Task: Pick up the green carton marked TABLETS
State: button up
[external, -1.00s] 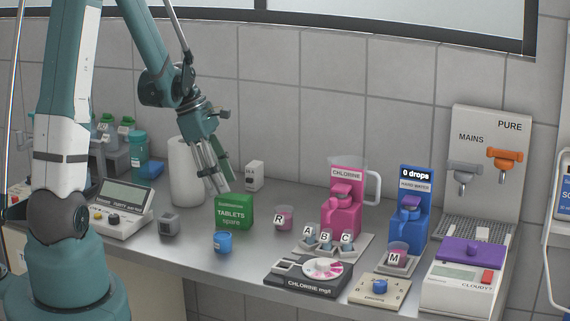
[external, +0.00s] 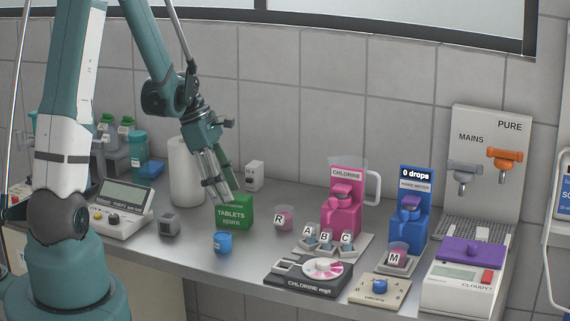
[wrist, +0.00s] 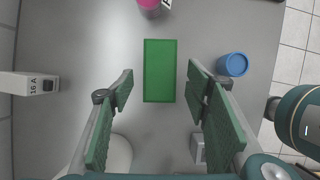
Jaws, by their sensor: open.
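The green carton marked TABLETS (external: 233,219) stands upright on the grey bench, left of the middle in the external view. In the wrist view its plain green top (wrist: 160,70) is a long rectangle in the upper middle. My gripper (external: 225,196) is above the carton and pointing down, its fingers overlapping the carton's top in the external view. In the wrist view my gripper (wrist: 161,85) is open, one finger on each side of the carton, with visible gaps. Whether the tips are below the carton's top I cannot tell.
A blue cup (external: 223,242) stands close to the carton's front. A pink cup marked R (external: 283,218) is to its right, a white box (external: 254,176) behind it and a white roll (external: 186,172) behind left. A small grey block (external: 169,223) is to the left.

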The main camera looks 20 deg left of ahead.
aim_at(234, 204)
jog(key=shift+f, duration=0.1)
jog(key=shift+x, duration=2.45)
jog(key=c, duration=1)
